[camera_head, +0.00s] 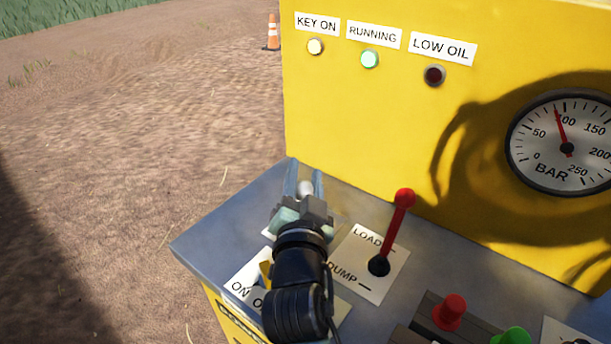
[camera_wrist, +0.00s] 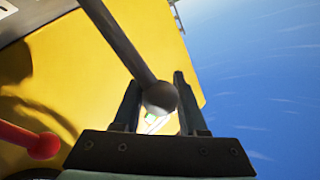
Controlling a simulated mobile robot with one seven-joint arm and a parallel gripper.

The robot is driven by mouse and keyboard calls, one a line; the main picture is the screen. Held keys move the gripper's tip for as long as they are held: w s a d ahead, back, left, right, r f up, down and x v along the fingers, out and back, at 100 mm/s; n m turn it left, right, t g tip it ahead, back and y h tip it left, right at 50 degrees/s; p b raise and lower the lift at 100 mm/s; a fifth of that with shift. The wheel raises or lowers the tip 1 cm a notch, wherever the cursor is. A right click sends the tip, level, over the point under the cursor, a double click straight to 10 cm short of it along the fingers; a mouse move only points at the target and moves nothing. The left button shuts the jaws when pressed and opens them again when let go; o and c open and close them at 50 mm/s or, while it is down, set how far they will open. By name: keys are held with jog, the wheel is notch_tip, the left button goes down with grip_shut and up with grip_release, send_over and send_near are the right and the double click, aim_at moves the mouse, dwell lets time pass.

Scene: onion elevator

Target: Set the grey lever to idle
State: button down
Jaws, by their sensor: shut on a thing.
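The grey lever (camera_wrist: 125,45) runs as a rod with a round knob (camera_wrist: 161,98) at its end in the wrist view. In the head view its knob (camera_head: 305,188) shows between the two fingers of my gripper (camera_head: 304,180). My gripper (camera_wrist: 157,95) is shut on the knob in the wrist view. The lever's base and its position label are hidden behind my arm in the head view, so I cannot tell its setting.
A red lever (camera_head: 402,215) stands close to the right of my gripper, on a plate marked LOAD and DUMP. The yellow panel (camera_head: 430,130) rises behind, with lamps and a pressure gauge (camera_head: 567,148). Red (camera_head: 449,312) and green buttons sit at the lower right.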

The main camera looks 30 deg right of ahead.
jog(key=shift+w+a+r, duration=0.1)
jog(key=shift+a+r, duration=0.15)
jog(key=shift+r, duration=0.25)
jog(key=shift+c, duration=2.3)
grip_release()
jog(key=shift+a, duration=0.1)
jog(key=shift+f, duration=0.15)
jog(key=b+v, duration=0.1)
jog(key=v, duration=1.2)
jog(key=shift+b, duration=0.35)
